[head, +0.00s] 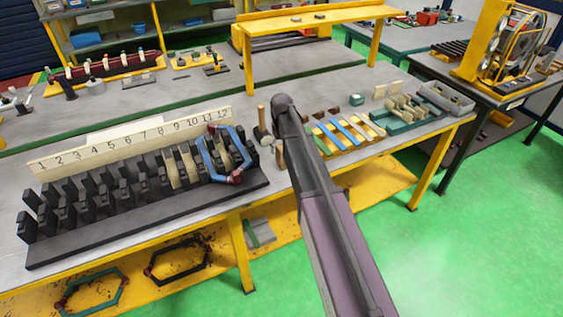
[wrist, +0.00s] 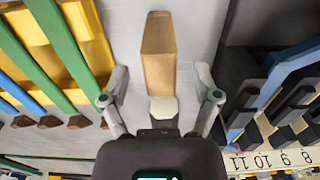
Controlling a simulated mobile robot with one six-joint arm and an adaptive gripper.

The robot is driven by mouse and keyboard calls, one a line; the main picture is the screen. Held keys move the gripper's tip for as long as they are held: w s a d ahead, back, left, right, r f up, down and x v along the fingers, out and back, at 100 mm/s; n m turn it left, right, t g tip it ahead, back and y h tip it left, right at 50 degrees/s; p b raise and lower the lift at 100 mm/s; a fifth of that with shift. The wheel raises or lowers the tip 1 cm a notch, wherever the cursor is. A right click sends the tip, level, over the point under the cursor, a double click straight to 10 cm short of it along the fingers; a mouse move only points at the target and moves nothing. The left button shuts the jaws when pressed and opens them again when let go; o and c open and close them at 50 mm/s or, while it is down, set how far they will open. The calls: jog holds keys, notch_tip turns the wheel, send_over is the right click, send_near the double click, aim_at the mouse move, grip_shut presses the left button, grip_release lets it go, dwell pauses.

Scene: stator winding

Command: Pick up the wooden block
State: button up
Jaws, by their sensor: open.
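The wooden block (wrist: 158,60) is long, plain and light brown. In the wrist view it lies on the grey bench top, in line with my gripper (wrist: 161,74). My gripper is open, with one finger on each side of the block and a gap on both sides. A pale grey piece (wrist: 163,107) shows at the block's lower end; I cannot tell what it is.
A black slotted stator rack (head: 130,205) with a numbered strip (head: 135,140) and a blue hexagonal coil (head: 225,155) stands to the left. A wooden-handled tool (head: 262,118) is close by. Coloured strips (head: 345,132) lie to the right. A yellow shelf (head: 315,20) stands behind.

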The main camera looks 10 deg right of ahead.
jog(key=shift+f, duration=0.45)
dwell(0.3)
grip_shut()
